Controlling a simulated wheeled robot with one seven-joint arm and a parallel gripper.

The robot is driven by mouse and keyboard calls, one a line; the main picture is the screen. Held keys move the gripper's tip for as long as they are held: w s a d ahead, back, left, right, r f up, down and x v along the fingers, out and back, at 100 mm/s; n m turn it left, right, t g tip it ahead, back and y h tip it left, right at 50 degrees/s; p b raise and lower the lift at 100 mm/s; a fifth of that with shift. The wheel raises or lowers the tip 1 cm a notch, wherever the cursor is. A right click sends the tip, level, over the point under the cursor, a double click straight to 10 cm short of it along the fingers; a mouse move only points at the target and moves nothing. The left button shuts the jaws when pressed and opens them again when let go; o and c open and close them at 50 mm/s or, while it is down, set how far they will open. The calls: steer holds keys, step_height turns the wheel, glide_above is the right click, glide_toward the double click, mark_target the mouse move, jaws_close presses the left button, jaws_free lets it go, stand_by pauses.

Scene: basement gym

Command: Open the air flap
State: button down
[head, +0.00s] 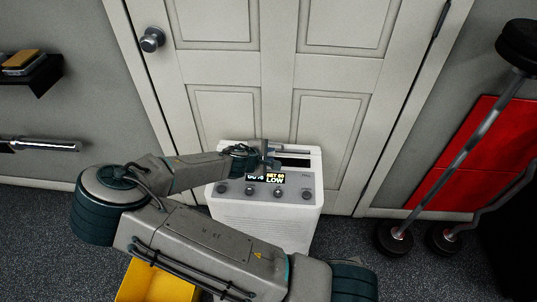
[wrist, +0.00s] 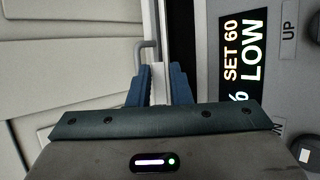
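A white appliance (head: 265,222) with a lit display reading SET 60 LOW stands in front of the door. On its top, a dark slot (head: 294,162) lies beside a white flap strip with a grey bar handle (head: 292,148); the handle also shows in the wrist view (wrist: 150,50). My gripper (head: 268,158) is over the top, at the left end of the slot. In the wrist view its two blue fingers (wrist: 162,82) stand apart, with a pale strip showing between them. The handle's near end is partly hidden by the left finger. I cannot tell whether the fingers touch it.
Knobs (head: 250,190) line the appliance's front top edge. A panelled door (head: 215,65) is close behind. A yellow bin (head: 150,285) sits below my arm. Barbells (head: 455,145) and a red panel (head: 470,165) stand at right; a wall shelf (head: 32,75) is at left.

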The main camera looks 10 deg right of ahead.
steer(key=p, duration=0.1)
steer(key=r+g+p, duration=0.1)
steer(key=shift+w+y+p, duration=0.25)
steer(key=shift+y+p, duration=0.05)
steer(key=shift+w+d+g+p, duration=0.15)
steer(key=shift+w+g+p, duration=0.3)
steer(key=shift+p, duration=0.4)
steer(key=shift+s, duration=0.1)
steer(key=c, duration=1.4)
jaws_free()
steer(key=p+v, duration=0.1)
steer(key=v, duration=1.2)
steer(key=shift+r, duration=0.45)
steer(key=shift+s, duration=0.2)
